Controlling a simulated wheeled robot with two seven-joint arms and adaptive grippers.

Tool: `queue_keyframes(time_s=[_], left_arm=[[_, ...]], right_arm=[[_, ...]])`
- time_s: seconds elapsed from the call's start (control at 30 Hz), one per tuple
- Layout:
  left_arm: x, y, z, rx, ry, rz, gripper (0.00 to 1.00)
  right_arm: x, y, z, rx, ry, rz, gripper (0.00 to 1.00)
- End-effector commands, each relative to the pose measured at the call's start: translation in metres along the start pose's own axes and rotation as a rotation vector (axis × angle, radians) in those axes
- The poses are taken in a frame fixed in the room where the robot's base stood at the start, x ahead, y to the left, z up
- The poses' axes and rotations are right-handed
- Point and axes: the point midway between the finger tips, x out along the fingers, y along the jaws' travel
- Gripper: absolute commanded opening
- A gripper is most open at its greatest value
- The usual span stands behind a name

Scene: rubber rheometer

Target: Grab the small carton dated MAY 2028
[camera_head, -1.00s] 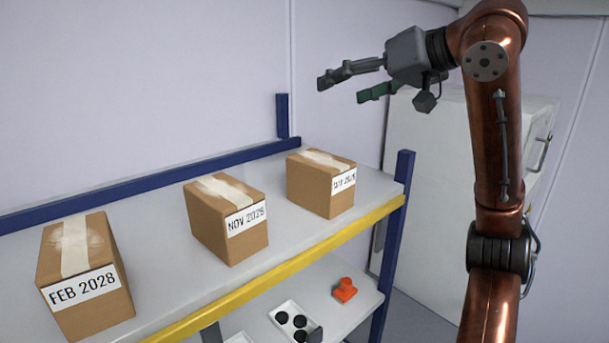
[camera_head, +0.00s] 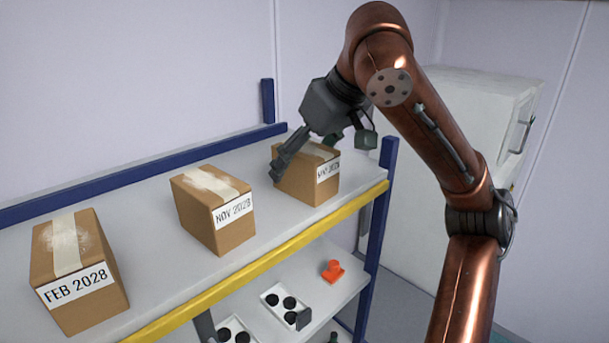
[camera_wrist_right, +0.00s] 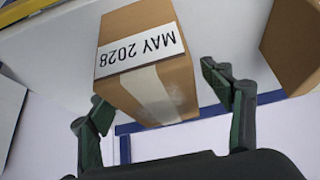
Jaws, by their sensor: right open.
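The small carton dated MAY 2028 (camera_head: 308,184) is a brown box with pale tape on top, standing at the right end of the upper shelf. Its label reads clearly in the right wrist view (camera_wrist_right: 147,80). My right gripper (camera_head: 290,160) is open over it, with one finger along its left side in the head view. In the wrist view the fingers (camera_wrist_right: 165,115) stand apart on either side of the carton's taped end, not closed on it. The far finger is mostly hidden in the head view. My left gripper is not in view.
The NOV 2028 carton (camera_head: 212,210) stands left of it, with a gap. The FEB 2028 carton (camera_head: 78,270) is farther left. A yellow front rail (camera_head: 270,258) and a blue post (camera_head: 377,240) edge the shelf. Trays and an orange item (camera_head: 332,271) lie below.

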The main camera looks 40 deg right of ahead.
Motion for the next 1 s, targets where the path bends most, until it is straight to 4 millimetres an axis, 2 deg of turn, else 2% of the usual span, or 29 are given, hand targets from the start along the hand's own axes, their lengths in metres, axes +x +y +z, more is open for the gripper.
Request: queue_keyframes(time_s=[0.03, 0.2, 0.5, 1.0], left_arm=[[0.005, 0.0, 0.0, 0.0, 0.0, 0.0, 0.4], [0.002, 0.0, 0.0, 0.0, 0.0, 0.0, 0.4], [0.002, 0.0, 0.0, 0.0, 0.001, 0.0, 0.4], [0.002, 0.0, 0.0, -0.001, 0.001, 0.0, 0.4]], right_arm=[[0.011, 0.0, 0.0, 0.0, -0.004, 0.0, 0.73], [0.027, 0.0, -0.002, 0.001, 0.0, 0.002, 0.73], [0.032, 0.0, -0.002, 0.001, 0.001, 0.0, 0.73], [0.032, 0.0, -0.002, 0.001, 0.001, 0.0, 0.38]])
